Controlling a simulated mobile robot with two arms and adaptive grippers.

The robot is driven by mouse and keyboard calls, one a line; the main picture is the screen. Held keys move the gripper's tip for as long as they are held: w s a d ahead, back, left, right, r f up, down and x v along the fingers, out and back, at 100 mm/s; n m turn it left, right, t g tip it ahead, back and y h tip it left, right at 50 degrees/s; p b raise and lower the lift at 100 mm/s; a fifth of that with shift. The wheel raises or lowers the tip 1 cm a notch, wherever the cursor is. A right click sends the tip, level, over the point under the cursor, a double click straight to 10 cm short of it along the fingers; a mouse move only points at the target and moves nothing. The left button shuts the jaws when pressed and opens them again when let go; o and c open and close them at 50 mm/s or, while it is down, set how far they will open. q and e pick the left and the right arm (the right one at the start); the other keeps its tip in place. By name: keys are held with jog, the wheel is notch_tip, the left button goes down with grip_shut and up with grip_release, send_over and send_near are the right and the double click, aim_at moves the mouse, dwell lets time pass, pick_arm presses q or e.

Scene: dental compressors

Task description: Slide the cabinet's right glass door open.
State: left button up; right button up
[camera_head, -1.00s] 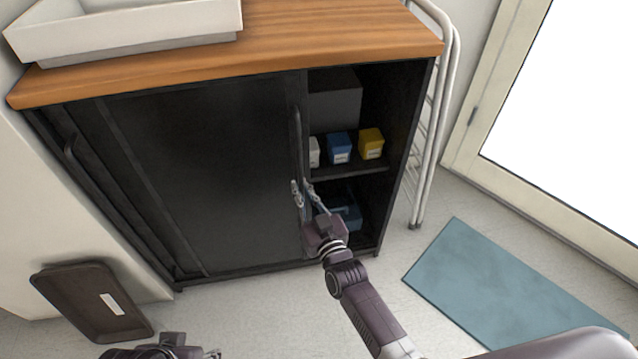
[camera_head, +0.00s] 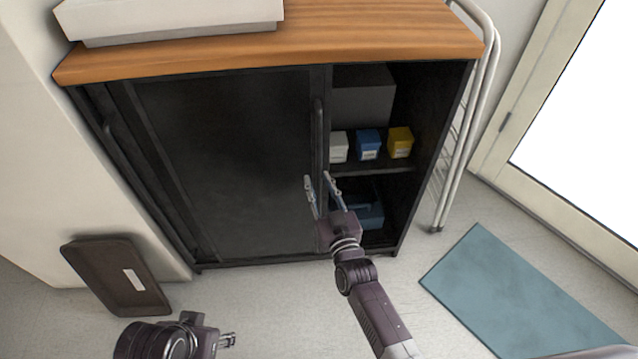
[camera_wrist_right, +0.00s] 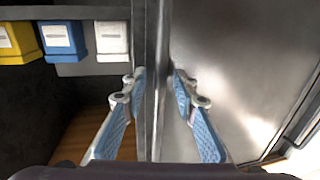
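The cabinet's right glass door (camera_head: 230,160) is dark and stands slid to the left, leaving the right part of the cabinet (camera_head: 435,120) uncovered. Its upright handle (camera_head: 318,130) is near the door's right edge. My right gripper (camera_head: 319,180) is at the handle's lower part. Its fingers are apart, and in the right wrist view the gripper (camera_wrist_right: 158,82) has one finger on each side of the upright door edge and handle; I cannot tell if either touches. My left gripper (camera_head: 228,340) is low at the left, away from the cabinet; its finger opening is too small to judge.
Inside the opening are a white box (camera_head: 338,147), a blue box (camera_head: 368,143) and a yellow box (camera_head: 400,142) on a shelf. A white tray (camera_head: 180,22) is on the wooden top. A brown tray (camera_head: 118,278) leans at left; a blue mat (camera_head: 520,295) lies at right.

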jog(key=shift+s, duration=0.25)
jog(key=v, duration=1.1)
jog(key=shift+s, duration=0.25)
jog(key=shift+f, duration=0.1)
